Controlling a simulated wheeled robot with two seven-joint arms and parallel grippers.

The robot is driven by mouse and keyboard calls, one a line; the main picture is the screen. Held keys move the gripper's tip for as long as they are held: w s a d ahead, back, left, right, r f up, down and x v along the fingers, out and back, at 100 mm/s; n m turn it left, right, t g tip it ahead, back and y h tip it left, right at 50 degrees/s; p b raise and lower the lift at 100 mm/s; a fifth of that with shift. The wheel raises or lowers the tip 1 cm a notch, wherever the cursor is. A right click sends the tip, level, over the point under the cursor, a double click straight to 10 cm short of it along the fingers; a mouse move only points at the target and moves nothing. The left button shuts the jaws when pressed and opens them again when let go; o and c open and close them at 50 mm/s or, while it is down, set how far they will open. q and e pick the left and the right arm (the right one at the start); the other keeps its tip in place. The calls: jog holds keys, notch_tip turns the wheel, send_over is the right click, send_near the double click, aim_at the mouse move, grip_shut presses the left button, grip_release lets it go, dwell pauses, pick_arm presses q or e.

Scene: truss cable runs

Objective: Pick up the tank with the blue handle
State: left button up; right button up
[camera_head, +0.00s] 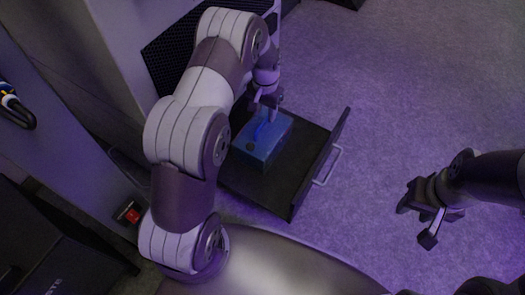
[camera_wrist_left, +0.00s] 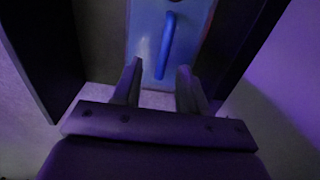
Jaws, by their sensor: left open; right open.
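The tank (camera_head: 262,143) is a blue box with a blue handle (camera_head: 264,127) on its top. It sits in an open dark drawer (camera_head: 262,188). My left gripper (camera_head: 268,108) is over the tank's far part, close to the handle. In the left wrist view the tank (camera_wrist_left: 190,38) lies ahead, and the blue handle (camera_wrist_left: 166,46) stands beyond and between the open fingertips (camera_wrist_left: 158,70). The fingers hold nothing. My right gripper (camera_head: 420,222) is open and empty over the floor at right, away from the tank.
The drawer's front panel (camera_head: 322,160) with a light bar handle (camera_head: 328,167) stands right of the tank. A pale cabinet (camera_head: 125,45) is at the left. A red switch-like part (camera_head: 132,215) is at lower left. The carpet (camera_head: 410,90) at right is clear.

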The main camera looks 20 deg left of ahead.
aim_at(263, 122)
pick_arm(q)
jog(key=f+b, duration=0.4)
jog(key=f, duration=0.1)
jog(key=f+b, duration=0.2)
jog(key=shift+w+a+f, duration=0.1)
jog(key=shift+a+f, duration=0.2)
jog(key=shift+r, duration=0.2)
grip_shut()
dwell(0.6)
jog(key=shift+r+p, duration=0.1)
jog(key=shift+p, duration=0.2)
